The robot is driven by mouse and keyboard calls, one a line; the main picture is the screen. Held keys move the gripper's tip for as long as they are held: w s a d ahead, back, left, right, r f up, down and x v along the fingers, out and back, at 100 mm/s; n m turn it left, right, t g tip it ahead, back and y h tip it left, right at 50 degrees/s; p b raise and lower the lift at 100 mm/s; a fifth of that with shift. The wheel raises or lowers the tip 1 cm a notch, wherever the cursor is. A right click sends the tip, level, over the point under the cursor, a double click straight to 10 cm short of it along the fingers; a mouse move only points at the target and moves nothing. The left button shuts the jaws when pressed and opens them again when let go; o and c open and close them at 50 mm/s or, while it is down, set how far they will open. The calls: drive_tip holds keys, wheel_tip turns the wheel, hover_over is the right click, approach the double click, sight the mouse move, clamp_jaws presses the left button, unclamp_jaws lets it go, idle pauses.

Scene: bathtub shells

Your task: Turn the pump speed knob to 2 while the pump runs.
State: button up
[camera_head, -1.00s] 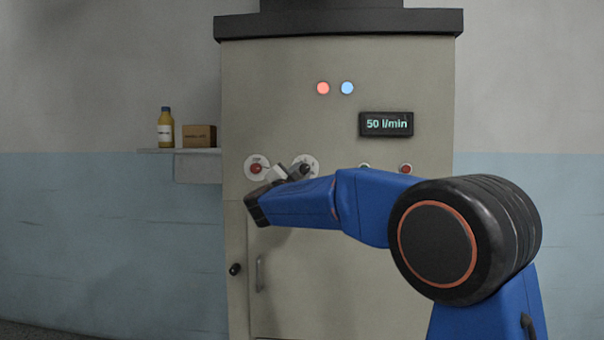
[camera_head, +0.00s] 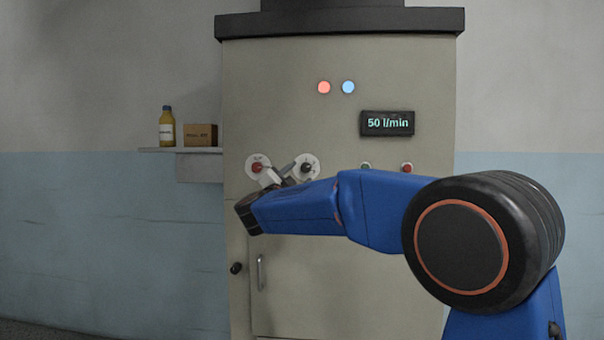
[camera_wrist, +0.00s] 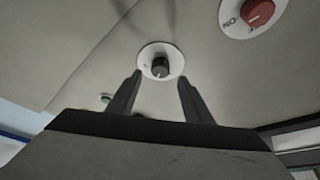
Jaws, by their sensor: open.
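A black knob on a round white dial (camera_head: 307,167) sits on the front of the beige cabinet (camera_head: 340,70); I take it for the pump speed knob. In the wrist view the black knob (camera_wrist: 160,67) shows between and just beyond the fingertips, apparently untouched. My gripper (camera_head: 287,177) is open and empty, just below and left of the knob in the head view; the fingers also show in the wrist view (camera_wrist: 160,78). The dial's marks are too small to read. The display (camera_head: 387,123) reads 50 l/min.
A red knob (camera_head: 257,167) on a white plate is left of the black knob; in the wrist view the red knob (camera_wrist: 257,14) is at upper right. A green button (camera_head: 366,166) and a red button (camera_head: 407,167) are at right. A shelf (camera_head: 180,150) holds a bottle and box.

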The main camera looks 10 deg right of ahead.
drive_tip(key=v, duration=1.3)
